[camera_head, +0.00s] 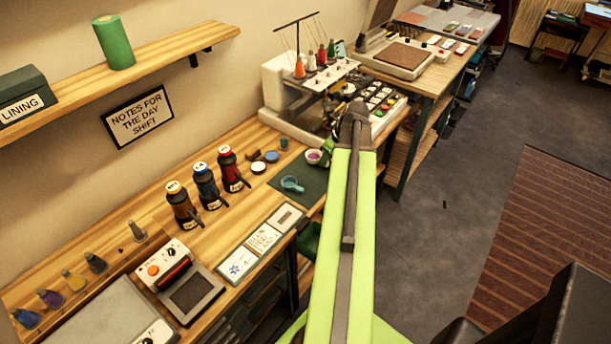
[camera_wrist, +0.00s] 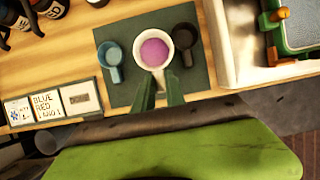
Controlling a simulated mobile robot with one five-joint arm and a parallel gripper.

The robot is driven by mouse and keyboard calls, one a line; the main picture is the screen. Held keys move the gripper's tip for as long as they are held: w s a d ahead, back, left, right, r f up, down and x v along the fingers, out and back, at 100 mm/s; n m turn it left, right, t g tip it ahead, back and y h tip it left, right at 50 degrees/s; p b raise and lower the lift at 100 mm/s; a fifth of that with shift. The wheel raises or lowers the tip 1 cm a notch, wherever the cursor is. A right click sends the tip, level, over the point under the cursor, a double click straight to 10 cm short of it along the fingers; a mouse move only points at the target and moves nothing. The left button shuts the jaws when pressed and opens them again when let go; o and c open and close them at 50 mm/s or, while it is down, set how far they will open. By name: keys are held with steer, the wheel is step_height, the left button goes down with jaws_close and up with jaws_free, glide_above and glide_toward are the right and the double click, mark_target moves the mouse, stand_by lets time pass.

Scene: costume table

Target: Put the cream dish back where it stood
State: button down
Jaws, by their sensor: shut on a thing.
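The cream dish (camera_wrist: 155,50) holds purple-pink contents, and its handle points toward me in the wrist view. My gripper (camera_wrist: 159,84) is shut on that handle, with one dark green finger on each side. The dish shows over the dark mat (camera_wrist: 122,95), between a blue dish (camera_wrist: 113,54) and a dark dish (camera_wrist: 185,42). I cannot tell whether it touches the mat. In the head view the cream dish (camera_head: 313,157) appears beside my arm, which hides most of the gripper and the mat's right part. The blue dish (camera_head: 291,184) lies nearer.
Paint bottles (camera_head: 207,186) stand left of the mat, with small lids (camera_head: 258,167) between. A white embroidery machine (camera_head: 290,95) stands close on the right. Label cards (camera_head: 262,240) lie along the front edge. Bare wood shows around the lids.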

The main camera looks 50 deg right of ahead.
mark_target(310, 162)
steer(key=w+f, duration=0.1)
steer(key=w+a+f+b, duration=0.1)
steer(key=w, duration=0.1)
steer(key=w+a+f+b, duration=0.1)
steer(key=shift+w+a+f, duration=0.1)
steer(key=shift+w+f, duration=0.05)
steer(key=shift+w, duration=0.1)
steer(key=shift+w+a, duration=0.15)
steer(key=shift+w, duration=0.05)
step_height(310, 162, down, 4)
steer(key=b, duration=0.4)
steer(key=shift+f, duration=0.2)
steer(key=shift+r, duration=0.25)
steer(key=shift+f, duration=0.2)
steer(key=c, duration=1.4)
jaws_free()
steer(key=shift+r, duration=0.1)
